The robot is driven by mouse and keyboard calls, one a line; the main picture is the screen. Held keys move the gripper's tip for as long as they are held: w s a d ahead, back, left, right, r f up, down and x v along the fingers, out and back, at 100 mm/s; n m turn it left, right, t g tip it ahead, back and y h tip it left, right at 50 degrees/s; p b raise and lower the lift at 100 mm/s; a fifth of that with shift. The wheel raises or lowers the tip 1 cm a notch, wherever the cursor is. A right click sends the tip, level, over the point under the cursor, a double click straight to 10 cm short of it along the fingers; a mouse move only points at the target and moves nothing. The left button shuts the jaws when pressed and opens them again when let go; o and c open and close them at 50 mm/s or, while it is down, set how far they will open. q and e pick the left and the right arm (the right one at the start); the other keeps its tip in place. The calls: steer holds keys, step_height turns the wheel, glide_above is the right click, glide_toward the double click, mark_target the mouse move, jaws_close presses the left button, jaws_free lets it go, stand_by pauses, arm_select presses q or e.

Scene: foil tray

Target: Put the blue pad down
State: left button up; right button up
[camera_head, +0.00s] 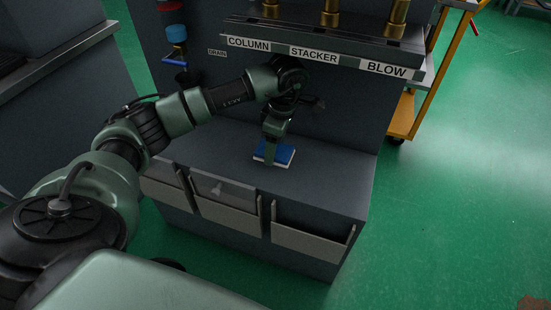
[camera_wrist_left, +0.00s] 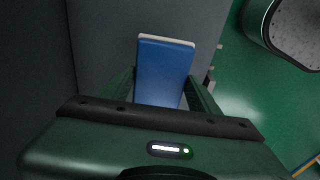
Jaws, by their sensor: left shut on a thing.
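The blue pad (camera_head: 284,153) with a pale edge is at the grey bench top (camera_head: 325,185), low under the labelled panel. My left gripper (camera_head: 271,155) points down and is shut on the pad. In the left wrist view the pad (camera_wrist_left: 163,72) sits between the two fingers of the left gripper (camera_wrist_left: 160,85). I cannot tell whether the pad touches the bench top or hangs just above it. My right gripper is not in view.
A panel labelled COLUMN, STACKER and BLOW (camera_head: 313,53) overhangs the bench at the back. Open-fronted bins (camera_head: 310,235) line the bench's front. A yellow cart (camera_head: 405,110) stands at the right. Bare bench top lies right of the pad.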

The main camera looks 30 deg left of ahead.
arm_select(q)
steer(key=shift+w+f+b, duration=0.15)
steer(key=shift+f+b, duration=0.25)
steer(key=shift+f, duration=2)
steer(key=shift+f, duration=0.2)
steer(key=o, duration=1.4)
